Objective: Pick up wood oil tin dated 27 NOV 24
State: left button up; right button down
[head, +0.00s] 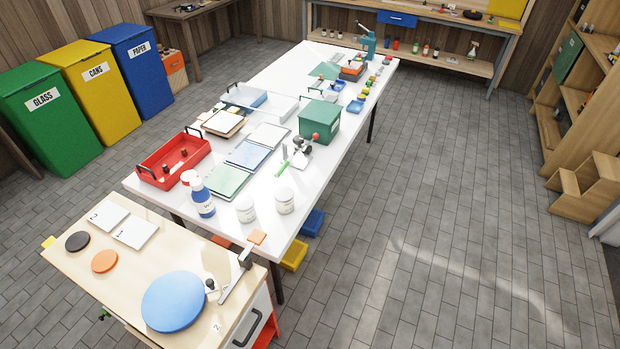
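Two white tins with pale labels stand upright near the front corner of the long white table (345,152): a left tin (246,210) and a right tin (284,201). Their label text is too small to read, so I cannot tell whether either is wood oil or which date it bears. A blue bottle with a white label (202,198) stands left of them, by another white-topped container. Neither of my grippers is in view.
A red tray (173,161), flat coloured panels (248,155) and a green box (319,122) occupy the white table. A pale wooden bench with a blue disc (174,302) stands in front. Grey floor (440,220) to the right is clear.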

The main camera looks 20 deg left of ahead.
aim_at(284, 196)
jog(key=i+u, duration=0.2)
jog(key=i, duration=0.25)
jog(key=i+l+u, duration=0.2)
jog(key=i, duration=0.25)
jog(key=i+l+u, duration=0.2)
jog(key=i, duration=0.25)
jog(key=i+l+u, duration=0.15)
jog(key=u, duration=0.25)
jog(key=i+l+u, duration=0.2)
jog(key=u, duration=0.2)
jog(key=i+l+u, duration=0.25)
jog(key=u, duration=0.15)
jog(key=i+l+u, duration=0.15)
jog(key=l+u, duration=0.7)
jog(key=i+j, duration=0.05)
jog(key=j, duration=0.05)
